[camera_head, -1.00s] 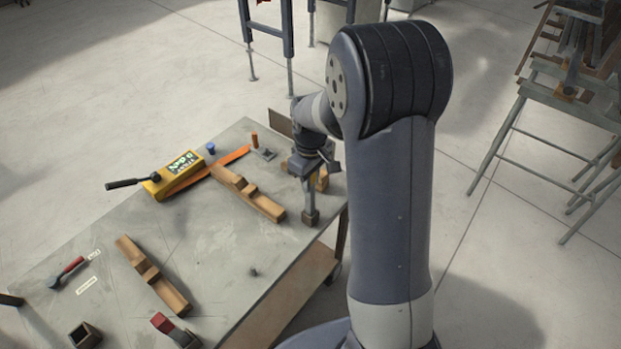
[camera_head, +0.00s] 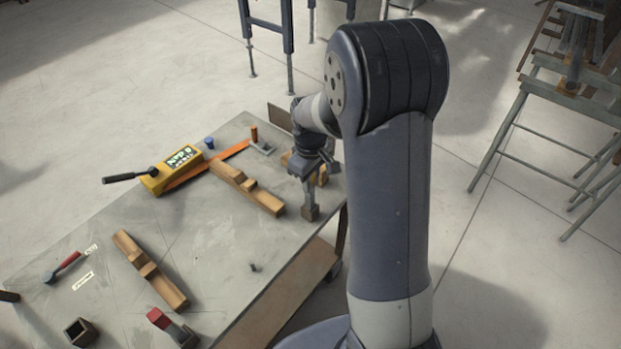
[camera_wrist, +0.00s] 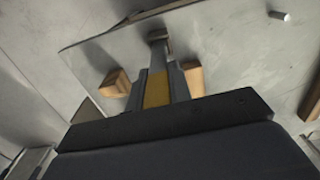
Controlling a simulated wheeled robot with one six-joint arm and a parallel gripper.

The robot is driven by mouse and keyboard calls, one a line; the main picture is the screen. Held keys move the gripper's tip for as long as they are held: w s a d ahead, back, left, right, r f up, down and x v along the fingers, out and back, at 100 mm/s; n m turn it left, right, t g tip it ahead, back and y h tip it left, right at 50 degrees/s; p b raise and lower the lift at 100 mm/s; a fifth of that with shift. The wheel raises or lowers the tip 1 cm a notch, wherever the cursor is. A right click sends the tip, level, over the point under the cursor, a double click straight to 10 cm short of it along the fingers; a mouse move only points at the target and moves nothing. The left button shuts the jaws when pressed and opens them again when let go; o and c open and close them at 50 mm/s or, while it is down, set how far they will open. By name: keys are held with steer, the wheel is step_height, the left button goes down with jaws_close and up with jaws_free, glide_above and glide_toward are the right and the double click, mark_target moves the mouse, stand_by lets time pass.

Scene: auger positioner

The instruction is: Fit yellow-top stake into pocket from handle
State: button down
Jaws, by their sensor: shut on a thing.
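My gripper (camera_head: 309,180) is over the right end of the workbench, shut on a stake that points down. In the wrist view the stake's yellow top (camera_wrist: 157,90) is between the fingers of my gripper (camera_wrist: 160,84), with the grey shaft running on beyond it. The stake's wider grey foot (camera_head: 310,212) is at or just above the bench near its edge; I cannot tell whether it touches. A dark square open socket (camera_head: 81,332), perhaps the pocket, is at the bench's near left. A red-topped grey piece (camera_head: 160,319) is right of it.
Wooden blocks flank the stake (camera_wrist: 116,83) (camera_wrist: 194,79). Two notched wooden bars (camera_head: 247,187) (camera_head: 150,270), a yellow box with a black handle (camera_head: 180,168), an orange strip (camera_head: 207,164) and a red-handled tool (camera_head: 65,266) lie on the bench. The bench between the bars is mostly clear.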

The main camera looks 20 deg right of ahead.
steer(key=c, duration=1.2)
jaws_free()
steer(key=shift+f, duration=0.1)
step_height(320, 180, up, 11)
steer(key=shift+f, duration=0.1)
step_height(320, 180, down, 10)
steer(key=shift+r+p, duration=0.2)
steer(key=shift+p, duration=0.25)
